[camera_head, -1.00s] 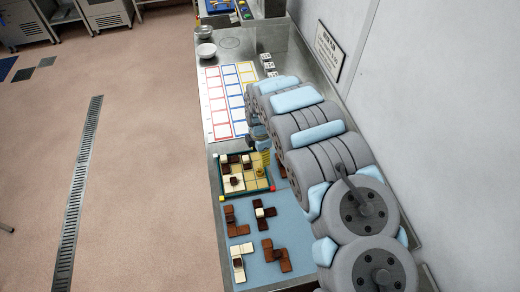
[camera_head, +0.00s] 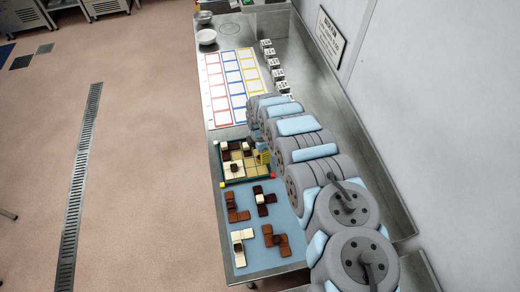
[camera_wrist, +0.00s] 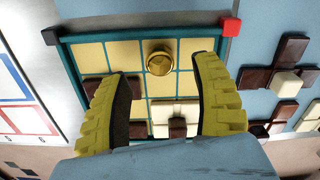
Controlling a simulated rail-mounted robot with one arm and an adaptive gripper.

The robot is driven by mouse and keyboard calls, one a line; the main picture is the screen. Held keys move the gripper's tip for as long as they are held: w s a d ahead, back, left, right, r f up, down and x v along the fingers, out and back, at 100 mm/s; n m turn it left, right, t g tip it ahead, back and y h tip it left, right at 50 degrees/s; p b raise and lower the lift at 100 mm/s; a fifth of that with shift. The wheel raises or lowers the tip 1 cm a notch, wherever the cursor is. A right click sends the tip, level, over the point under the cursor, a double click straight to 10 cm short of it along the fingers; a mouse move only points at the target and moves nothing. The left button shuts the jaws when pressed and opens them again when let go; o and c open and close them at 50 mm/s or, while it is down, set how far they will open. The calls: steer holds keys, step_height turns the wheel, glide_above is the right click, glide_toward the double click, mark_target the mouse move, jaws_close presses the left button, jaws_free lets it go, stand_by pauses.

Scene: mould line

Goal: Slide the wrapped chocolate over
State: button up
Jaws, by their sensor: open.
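In the wrist view the wrapped chocolate, a round gold piece (camera_wrist: 159,64), sits on a pale cell of the gridded board (camera_wrist: 128,36) with the teal rim. My gripper (camera_wrist: 163,72) has its two yellow ribbed fingers spread wide, one on each side of the gold piece in the picture, with clear gaps. Whether they are level with it I cannot tell. Brown and cream chocolate pieces (camera_wrist: 176,112) lie on the board below the gold one, partly between the fingers. In the head view my gripper (camera_head: 263,157) is over the board's right part, and the gold piece is hidden.
A blue mat (camera_head: 250,218) with brown and cream chocolate shapes lies beside the board. A white sheet of red, blue and yellow outlined cells (camera_head: 228,90) is on the other side. A wall runs along the right.

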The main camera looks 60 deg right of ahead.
steer(key=shift+f, duration=0.6)
steer(key=shift+w+f, duration=0.1)
steer(key=shift+f, duration=1.25)
jaws_close()
